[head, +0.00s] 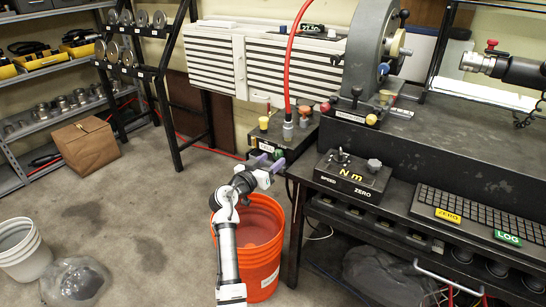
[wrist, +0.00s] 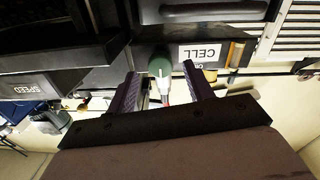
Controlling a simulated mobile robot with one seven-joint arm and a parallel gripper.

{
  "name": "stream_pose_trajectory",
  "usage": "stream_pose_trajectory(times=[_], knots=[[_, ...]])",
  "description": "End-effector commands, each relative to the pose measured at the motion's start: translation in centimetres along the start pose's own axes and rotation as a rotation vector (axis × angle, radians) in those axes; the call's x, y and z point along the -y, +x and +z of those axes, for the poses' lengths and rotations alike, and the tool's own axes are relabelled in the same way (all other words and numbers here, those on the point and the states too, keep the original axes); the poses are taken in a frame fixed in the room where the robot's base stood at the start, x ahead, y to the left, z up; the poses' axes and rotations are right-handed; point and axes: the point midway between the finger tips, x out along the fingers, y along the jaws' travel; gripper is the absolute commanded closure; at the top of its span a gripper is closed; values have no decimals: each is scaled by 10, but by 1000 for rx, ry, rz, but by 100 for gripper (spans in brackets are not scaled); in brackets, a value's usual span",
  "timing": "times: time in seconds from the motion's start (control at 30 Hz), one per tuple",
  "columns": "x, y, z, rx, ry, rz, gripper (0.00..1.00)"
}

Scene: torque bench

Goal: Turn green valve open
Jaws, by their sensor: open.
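The green valve has a dark green rounded knob (wrist: 159,68) with a paler stem, on the front of a black unit in the wrist view. My gripper (head: 271,164) is at the front of this unit, above the orange bucket. In the wrist view my gripper (wrist: 159,76) is open, with a purple finger on each side of the knob and gaps visible on both sides. I cannot tell how deep the knob sits between the fingers.
An orange bucket (head: 262,264) stands below my gripper. A red hose (head: 291,60) rises from the black unit (head: 300,127), which has a yellow knob (head: 263,123). The black bench (head: 440,142) with a control box (head: 352,178) is on the right.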

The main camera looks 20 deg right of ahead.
Motion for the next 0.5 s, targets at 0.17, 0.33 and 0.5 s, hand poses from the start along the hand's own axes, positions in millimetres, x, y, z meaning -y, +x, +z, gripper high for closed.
stream_pose_trajectory(times=[0.17,0.33,0.5], knots=[[0,17,-1,0,0,0,48],[0,20,0,-2,1,-1,48],[0,20,0,-1,1,-1,48]])
